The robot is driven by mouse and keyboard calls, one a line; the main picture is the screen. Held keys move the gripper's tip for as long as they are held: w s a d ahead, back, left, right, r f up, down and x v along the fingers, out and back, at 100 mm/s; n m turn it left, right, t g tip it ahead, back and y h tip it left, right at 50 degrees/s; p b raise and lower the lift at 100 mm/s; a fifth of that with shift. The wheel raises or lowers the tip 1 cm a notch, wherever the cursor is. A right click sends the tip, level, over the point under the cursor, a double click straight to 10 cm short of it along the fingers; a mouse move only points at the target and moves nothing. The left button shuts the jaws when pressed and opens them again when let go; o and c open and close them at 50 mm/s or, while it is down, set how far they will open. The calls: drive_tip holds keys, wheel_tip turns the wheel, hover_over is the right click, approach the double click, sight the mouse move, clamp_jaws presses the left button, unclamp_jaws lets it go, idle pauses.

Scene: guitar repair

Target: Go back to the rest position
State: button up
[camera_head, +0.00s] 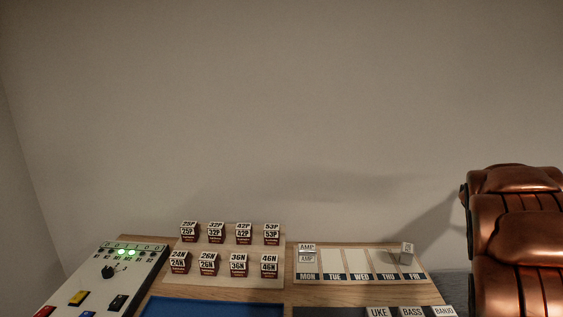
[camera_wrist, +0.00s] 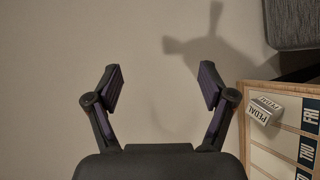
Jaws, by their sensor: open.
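My gripper (camera_wrist: 160,90) shows in the wrist view with its two dark fingers spread wide and nothing between them. It is over bare pale floor or wall, left of the weekday board. In the head view a copper-coloured part of my own arm fills the right edge, and the gripper itself does not show there.
A wooden table (camera_head: 215,300) carries a weekday board (camera_head: 345,264) with an AMP block (camera_head: 307,254) on MON and a PEDAL block (camera_wrist: 264,109) near FRI. Several labelled blocks stand on a pale board (camera_head: 226,268). A control box (camera_head: 105,278) with green lights is left. A blue tray (camera_head: 210,308) is in front.

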drive_tip(key=s+a+f+m+g+y+b, duration=0.1)
drive_tip(key=s+a+f+m+g+y, duration=0.25)
drive_tip(key=s+a+f, duration=0.7)
drive_tip(key=s+a+f+m+g+y+b, duration=0.15)
drive_tip(key=s+a+f+m+g, duration=0.3)
drive_tip(key=s+a, duration=1.25)
drive_tip(key=s+a+f+m+g+y+b, duration=0.1)
drive_tip(key=s+a+f+m+g+y, duration=0.2)
drive_tip(key=s+a+f+g, duration=1)
drive_tip(key=s+d+r+t+p, duration=0.1)
drive_tip(key=r+t+p, duration=0.3)
drive_tip(key=r, duration=0.5)
drive_tip(key=s+d+r+t+p, duration=0.2)
drive_tip(key=s+r+t+p, duration=0.1)
drive_tip(key=r+p, duration=0.5)
wheel_tip(320, 180, up, 2)
drive_tip(key=shift+r+t, duration=0.2)
drive_tip(key=shift+t, duration=0.5)
